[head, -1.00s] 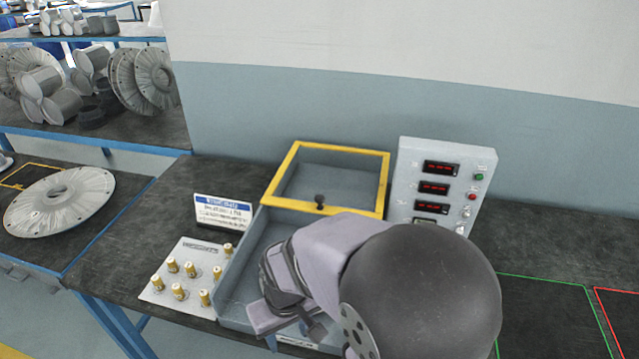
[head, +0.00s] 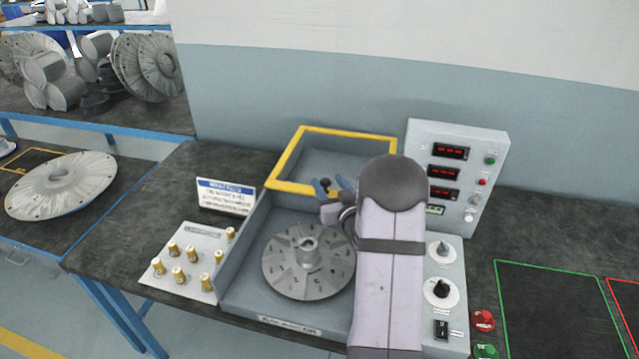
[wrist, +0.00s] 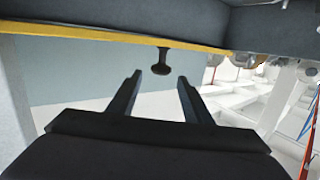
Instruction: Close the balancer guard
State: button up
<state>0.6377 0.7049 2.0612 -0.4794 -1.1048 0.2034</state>
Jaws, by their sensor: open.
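The balancer guard (head: 285,163) is a yellow-framed clear lid, standing raised at the back of the grey balancer housing (head: 232,250). A dark knob (head: 325,183) sits on its lower front bar; in the wrist view the knob (wrist: 163,62) hangs from the yellow edge. My gripper (head: 333,190) is at the knob in the head view. In the wrist view my gripper (wrist: 160,85) is open, its two fingers pointing toward the knob, which appears between and just beyond the tips. A grey bladed rotor (head: 308,262) lies inside the housing. My arm hides the guard's right part.
A control panel (head: 455,175) with red displays stands to the right of the guard. Dials (head: 440,289) and red and green buttons (head: 484,321) are at the front right. A plate of brass weights (head: 190,262) and a sign (head: 224,197) stand left.

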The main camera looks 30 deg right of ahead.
aim_at(319, 173)
jog(key=shift+d+f+n+t+y+b, duration=0.2)
jog(key=shift+f+n+t+y+b, duration=0.4)
jog(key=shift+n+t+y, duration=0.25)
jog(key=shift+w+r+p, duration=0.1)
jog(key=shift+w+p, duration=0.3)
jog(key=shift+w, duration=0.2)
jog(key=shift+w+d+p, duration=0.2)
jog(key=shift+w+p, duration=0.3)
jog(key=shift+w, duration=1)
jog(key=shift+w+d+p, duration=0.2)
jog(key=shift+w+p, duration=0.25)
jog(key=shift+w, duration=1.05)
grip_shut()
jog(key=shift+s+a, duration=0.1)
jog(key=shift+a, duration=0.05)
